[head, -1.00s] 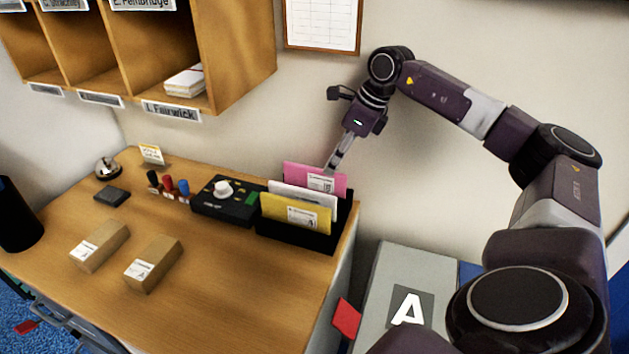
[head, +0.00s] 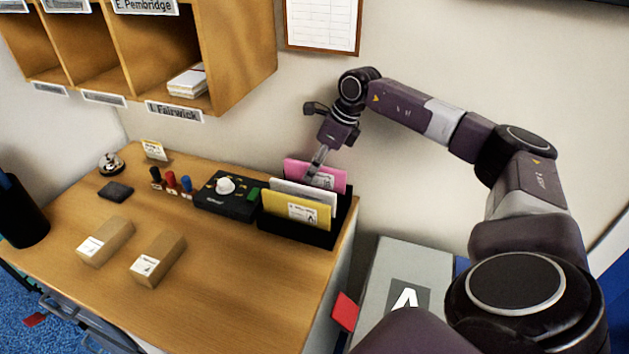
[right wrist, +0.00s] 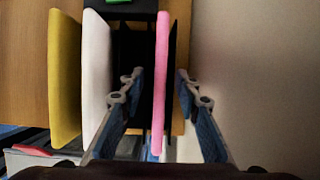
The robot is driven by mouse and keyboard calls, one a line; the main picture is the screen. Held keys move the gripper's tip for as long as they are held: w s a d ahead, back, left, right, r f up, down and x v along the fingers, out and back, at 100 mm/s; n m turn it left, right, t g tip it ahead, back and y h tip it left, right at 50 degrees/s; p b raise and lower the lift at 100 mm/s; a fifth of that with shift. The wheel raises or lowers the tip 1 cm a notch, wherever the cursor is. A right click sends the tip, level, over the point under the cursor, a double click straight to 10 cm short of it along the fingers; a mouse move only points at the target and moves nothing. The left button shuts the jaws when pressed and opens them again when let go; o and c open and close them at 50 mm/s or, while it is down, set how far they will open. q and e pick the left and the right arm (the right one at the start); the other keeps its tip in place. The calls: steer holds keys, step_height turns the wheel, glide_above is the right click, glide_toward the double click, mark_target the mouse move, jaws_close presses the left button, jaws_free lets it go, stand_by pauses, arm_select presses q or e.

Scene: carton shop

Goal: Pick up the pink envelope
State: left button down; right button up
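The pink envelope (head: 297,169) stands upright at the back of a black rack (head: 322,238) on the wooden desk, behind a white envelope (head: 304,189) and a yellow envelope (head: 283,206). My right gripper (head: 313,173) reaches down to it from above. In the right wrist view the pink envelope (right wrist: 162,85) stands edge-on between the two parted fingers of the right gripper (right wrist: 159,78), with gaps on both sides. The white envelope (right wrist: 95,75) is just left of the left finger. My left gripper is not in view.
A black control box (head: 228,205) with a white knob stands left of the rack. Several stamps, a bell (head: 111,163) and two brown parcels (head: 158,260) are farther left. The wall is close behind the rack. A grey box (head: 385,275) is right of the desk.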

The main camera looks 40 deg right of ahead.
steer(key=shift+f, duration=0.25)
stand_by(0.3)
jaws_close()
